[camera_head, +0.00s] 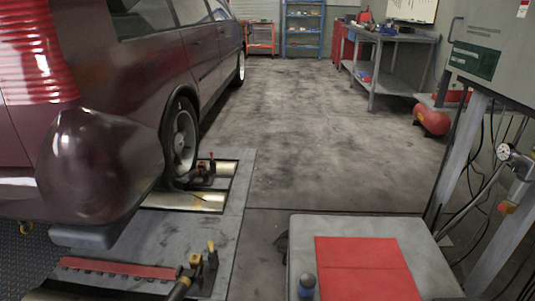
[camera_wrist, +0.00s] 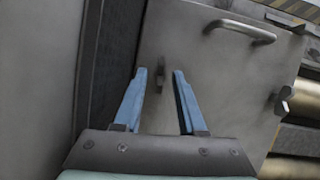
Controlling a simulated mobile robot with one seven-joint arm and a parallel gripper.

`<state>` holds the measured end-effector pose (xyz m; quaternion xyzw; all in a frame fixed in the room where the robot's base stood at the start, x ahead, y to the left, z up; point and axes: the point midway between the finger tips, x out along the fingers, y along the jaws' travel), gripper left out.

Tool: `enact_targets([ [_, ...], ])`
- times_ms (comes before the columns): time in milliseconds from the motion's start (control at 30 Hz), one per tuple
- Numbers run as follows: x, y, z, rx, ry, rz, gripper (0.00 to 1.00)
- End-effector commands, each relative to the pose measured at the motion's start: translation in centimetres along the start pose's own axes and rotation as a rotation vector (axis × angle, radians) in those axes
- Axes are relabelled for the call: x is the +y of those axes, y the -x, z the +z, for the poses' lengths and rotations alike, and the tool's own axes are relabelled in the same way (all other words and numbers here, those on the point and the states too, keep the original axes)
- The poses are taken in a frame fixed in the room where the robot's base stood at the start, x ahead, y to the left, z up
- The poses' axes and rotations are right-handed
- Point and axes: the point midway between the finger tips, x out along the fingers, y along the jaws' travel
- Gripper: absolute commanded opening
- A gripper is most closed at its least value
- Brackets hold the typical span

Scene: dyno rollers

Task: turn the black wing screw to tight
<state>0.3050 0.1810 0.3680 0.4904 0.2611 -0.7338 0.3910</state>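A small dark wing screw (camera_wrist: 162,72) stands on a grey metal plate (camera_wrist: 225,75) in the wrist view. Its wing shows as a narrow upright shape. My gripper (camera_wrist: 160,73) is open, with its two blue fingers pointing towards the plate. In the picture, the screw lies between the fingertips, with a gap on each side; how far it is in depth I cannot tell. A second dark wing-shaped fastener (camera_wrist: 283,100) sits near the plate's right edge. I cannot make out my gripper or the wing screw in the head view.
A bar handle (camera_wrist: 240,31) rises from the plate beyond the fingers. Brass-coloured rollers (camera_wrist: 302,99) lie to the right. In the head view, a dark red car (camera_head: 110,100) stands with its wheel by rollers (camera_head: 185,201).

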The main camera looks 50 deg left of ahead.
Motion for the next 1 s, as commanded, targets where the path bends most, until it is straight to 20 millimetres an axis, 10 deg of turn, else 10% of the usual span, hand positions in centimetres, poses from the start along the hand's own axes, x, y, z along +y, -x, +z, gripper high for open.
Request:
enact_targets([
  [267,0.0,0.8,0.0,0.001,0.001,0.000,0.40],
  [1000,0.0,12.9,0.0,0.000,0.001,0.000,0.40],
])
